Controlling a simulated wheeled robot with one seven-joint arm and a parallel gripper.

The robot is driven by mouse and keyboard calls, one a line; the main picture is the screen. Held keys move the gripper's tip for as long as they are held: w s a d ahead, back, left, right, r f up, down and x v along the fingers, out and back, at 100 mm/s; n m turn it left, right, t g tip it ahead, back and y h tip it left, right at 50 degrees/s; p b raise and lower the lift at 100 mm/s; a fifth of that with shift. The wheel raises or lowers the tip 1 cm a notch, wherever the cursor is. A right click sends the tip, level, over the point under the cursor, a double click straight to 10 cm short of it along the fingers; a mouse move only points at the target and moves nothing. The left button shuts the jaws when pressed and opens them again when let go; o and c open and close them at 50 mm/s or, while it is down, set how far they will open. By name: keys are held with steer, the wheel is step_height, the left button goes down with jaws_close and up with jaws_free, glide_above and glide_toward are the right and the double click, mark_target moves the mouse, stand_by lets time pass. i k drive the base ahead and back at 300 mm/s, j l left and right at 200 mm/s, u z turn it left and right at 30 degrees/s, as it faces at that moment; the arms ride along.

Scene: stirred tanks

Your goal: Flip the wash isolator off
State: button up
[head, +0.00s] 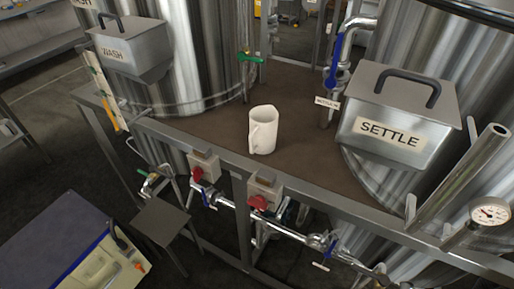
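Two grey switch boxes with red knobs sit on the front rail of the frame. The left box (203,163) has its red knob (197,174) on its front, on the side toward the WASH tank. The right box (265,187) has a similar red knob (258,202), nearer the SETTLE side. I cannot read any label on either box, so I cannot tell for certain which is the wash isolator. The on or off positions of the knobs are too small to read. My gripper is not in view.
A white jug (263,131) stands on the brown deck behind the boxes. Hoppers marked WASH (130,47) and SETTLE (395,128) hang on the tanks. Pipes with valves (320,241) run below the rail. A small grey stand (161,221) is at lower left.

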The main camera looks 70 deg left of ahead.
mark_target(197, 172)
steer(key=u, duration=3.05)
